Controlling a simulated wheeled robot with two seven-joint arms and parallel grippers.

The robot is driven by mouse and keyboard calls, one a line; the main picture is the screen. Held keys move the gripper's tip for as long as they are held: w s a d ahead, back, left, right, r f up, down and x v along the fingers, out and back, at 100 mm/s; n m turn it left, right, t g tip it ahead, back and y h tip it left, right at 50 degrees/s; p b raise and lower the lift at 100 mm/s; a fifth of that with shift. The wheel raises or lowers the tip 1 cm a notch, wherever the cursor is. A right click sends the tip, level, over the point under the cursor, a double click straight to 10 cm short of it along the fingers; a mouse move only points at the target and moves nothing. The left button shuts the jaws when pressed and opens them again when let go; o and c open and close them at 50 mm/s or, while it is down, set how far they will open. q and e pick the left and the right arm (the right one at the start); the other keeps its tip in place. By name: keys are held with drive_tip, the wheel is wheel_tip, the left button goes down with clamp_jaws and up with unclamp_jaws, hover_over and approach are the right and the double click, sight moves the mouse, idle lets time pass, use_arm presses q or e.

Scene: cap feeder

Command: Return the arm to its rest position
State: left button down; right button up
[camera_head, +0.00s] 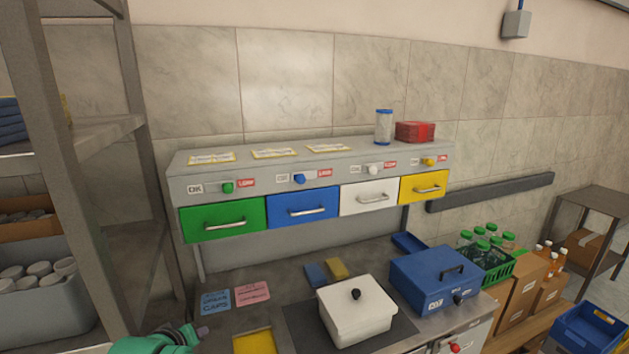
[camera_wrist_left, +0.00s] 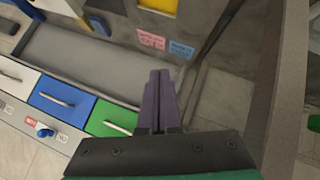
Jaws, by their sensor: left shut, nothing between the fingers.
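My left gripper (camera_head: 202,332) shows at the bottom left of the head view, with a green wrist part behind dark fingers. In the left wrist view its purple-grey fingers (camera_wrist_left: 158,75) are pressed together, with nothing between them. It is at the left front part of the workbench (camera_head: 222,272), apart from the cap feeder (camera_head: 300,255) with its green (camera_head: 212,236), blue (camera_head: 285,215), white (camera_head: 349,205) and yellow (camera_head: 409,196) drawers. All of these drawers look shut. Most of the left arm is out of the frame. My right gripper is not in view.
A metal shelf post (camera_head: 62,150) stands close on the left. Blue (camera_head: 216,300) and pink (camera_head: 252,294) notes lie near my gripper. A white lidded box (camera_head: 352,318), a blue box (camera_head: 430,285) and a yellow-bottomed tray (camera_head: 254,342) stand further right.

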use_arm(q)
drive_tip(key=s+d+f+m+g, duration=0.1)
drive_tip(key=s+f+m+g, duration=0.35)
drive_tip(key=s, duration=0.65)
drive_tip(key=s+d+f+m+g, duration=0.2)
drive_tip(key=s+f+m, duration=0.4)
drive_tip(key=s, duration=0.4)
wheel_tip(320, 180, down, 32)
drive_tip(key=s+n+g+b, duration=0.1)
drive_tip(key=s+b, duration=0.2)
drive_tip(key=b, duration=0.4)
drive_tip(key=s+a+f+b, duration=0.1)
drive_tip(key=s+f+b, duration=0.1)
drive_tip(key=s+f, duration=0.6)
drive_tip(key=s+a+f+g+b, duration=0.1)
drive_tip(key=s+a+f+b, duration=0.1)
drive_tip(key=s+f, duration=0.6)
wheel_tip(320, 180, down, 3)
drive_tip(key=shift+a+r+b, duration=0.15)
drive_tip(key=shift+a+b, duration=0.1)
drive_tip(key=shift+b, duration=0.2)
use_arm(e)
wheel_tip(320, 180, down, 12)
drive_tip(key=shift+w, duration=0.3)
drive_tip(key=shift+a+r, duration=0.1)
